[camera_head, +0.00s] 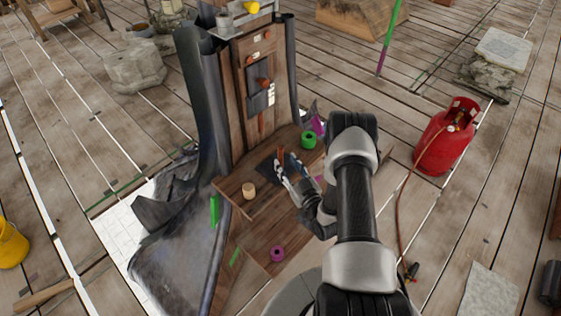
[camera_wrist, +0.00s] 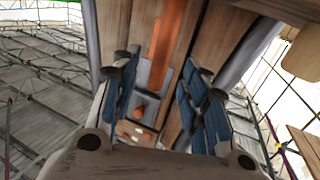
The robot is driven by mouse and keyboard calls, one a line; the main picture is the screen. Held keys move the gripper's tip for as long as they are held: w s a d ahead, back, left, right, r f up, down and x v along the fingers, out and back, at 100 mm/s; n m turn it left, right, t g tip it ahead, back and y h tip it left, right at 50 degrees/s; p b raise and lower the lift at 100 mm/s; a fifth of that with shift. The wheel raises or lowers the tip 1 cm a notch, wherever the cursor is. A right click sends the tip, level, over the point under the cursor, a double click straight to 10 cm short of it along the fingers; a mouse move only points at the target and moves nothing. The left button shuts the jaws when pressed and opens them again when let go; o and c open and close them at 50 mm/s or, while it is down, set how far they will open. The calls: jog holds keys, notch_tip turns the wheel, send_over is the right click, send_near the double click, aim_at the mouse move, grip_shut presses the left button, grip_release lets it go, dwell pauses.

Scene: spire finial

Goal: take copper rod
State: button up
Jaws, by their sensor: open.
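The copper rod (camera_wrist: 166,40) shows in the wrist view as an orange strip running from the top edge down between the two blue-padded fingers. My gripper (camera_wrist: 160,80) is open, with a gap on both sides of the rod. In the head view my gripper (camera_head: 286,166) is low over the wooden bench, in front of the upright wooden panel. A small orange sliver (camera_head: 280,153) by the fingertips there looks like the rod, partly hidden by the fingers. I cannot tell whether either finger touches it.
A wooden panel (camera_head: 240,95) with orange knobs stands behind the bench. On the bench are a green ring-shaped part (camera_head: 309,139), a small wooden cylinder (camera_head: 249,190) and a magenta ring (camera_head: 277,253). A red gas bottle (camera_head: 444,140) stands right; its hose runs along the floor.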

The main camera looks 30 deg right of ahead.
aim_at(282, 157)
jog(key=w+b, duration=0.1)
jog(key=w, duration=0.4)
jog(key=shift+c, duration=0.3)
grip_shut()
jog(key=shift+r, duration=0.1)
